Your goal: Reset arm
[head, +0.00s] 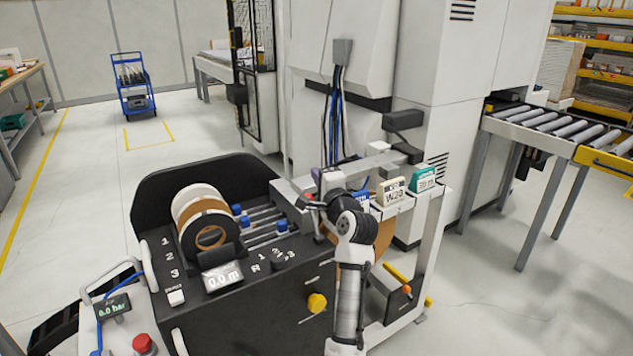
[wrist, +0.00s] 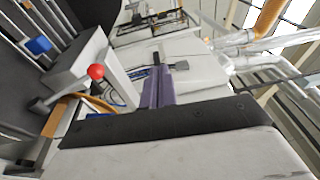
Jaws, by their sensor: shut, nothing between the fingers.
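My arm (head: 347,290) rises at the front right of the black machine in the head view, bends at its upper joint and reaches toward the machine's feed area. My gripper (head: 316,177) is above the machine's right end, small and partly hidden by my own wrist. In the wrist view my gripper (wrist: 157,62) shows its fingers together, with nothing held between them. A lever with a red knob (wrist: 96,72) is to the left of the fingers in the wrist view, apart from them.
The black machine (head: 270,282) carries tape rolls (head: 208,228) and several blue clamps. A box marked W20 (head: 392,193) and a green box (head: 425,178) stand on the white frame at right. A roller conveyor (head: 555,128) is farther right.

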